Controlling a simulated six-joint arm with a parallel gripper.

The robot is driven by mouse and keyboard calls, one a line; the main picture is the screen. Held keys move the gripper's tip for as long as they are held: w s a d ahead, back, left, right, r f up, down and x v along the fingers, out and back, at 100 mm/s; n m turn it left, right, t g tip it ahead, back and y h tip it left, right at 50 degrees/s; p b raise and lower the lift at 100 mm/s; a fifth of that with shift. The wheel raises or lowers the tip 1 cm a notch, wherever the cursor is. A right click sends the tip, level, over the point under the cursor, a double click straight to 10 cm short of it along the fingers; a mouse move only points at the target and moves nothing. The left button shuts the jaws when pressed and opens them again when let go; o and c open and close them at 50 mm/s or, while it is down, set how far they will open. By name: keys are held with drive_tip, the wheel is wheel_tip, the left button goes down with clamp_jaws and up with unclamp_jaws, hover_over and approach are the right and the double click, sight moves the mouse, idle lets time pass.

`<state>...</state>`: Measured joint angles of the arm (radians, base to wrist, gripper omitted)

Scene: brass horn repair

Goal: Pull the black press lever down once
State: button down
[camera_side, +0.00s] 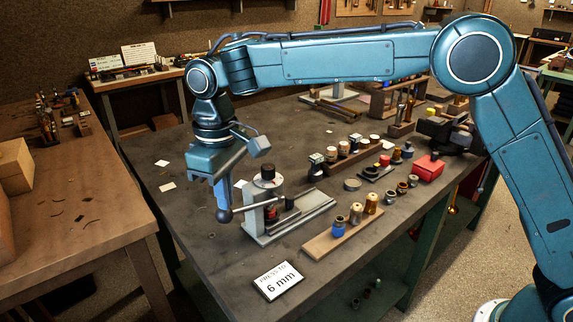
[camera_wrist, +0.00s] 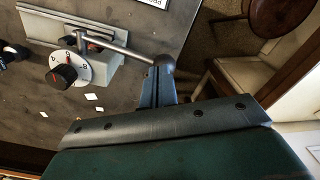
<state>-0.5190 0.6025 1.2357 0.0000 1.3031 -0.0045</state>
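The press (camera_side: 268,205) stands on a grey metal base near the left edge of the dark workbench. Its lever (camera_side: 255,206) sticks out to the left, about level, and ends in a dark ball. The lever also shows in the wrist view (camera_wrist: 118,48), beside a white numbered dial (camera_wrist: 71,70) with a black knob. My gripper (camera_side: 222,208) points down at the ball end. In the wrist view its fingers (camera_wrist: 160,80) are close together, with the ball right at their tips. I cannot tell whether they clasp the ball or only touch it.
A card (camera_side: 278,281) reading "PRESS TO 6 mm" lies in front of the press. A wooden strip (camera_side: 343,232) with small fittings and a red box (camera_side: 428,168) stand to the right. A wooden table (camera_side: 75,200) lies left, across a gap.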

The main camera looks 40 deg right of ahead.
sight(225, 212)
drive_tip(key=shift+a+f, duration=0.15)
drive_tip(key=shift+f, duration=0.75)
idle(1.0)
drive_tip(key=shift+f, duration=1.15)
idle(1.5)
drive_tip(key=shift+r, duration=0.1)
drive_tip(key=shift+r, duration=4.4)
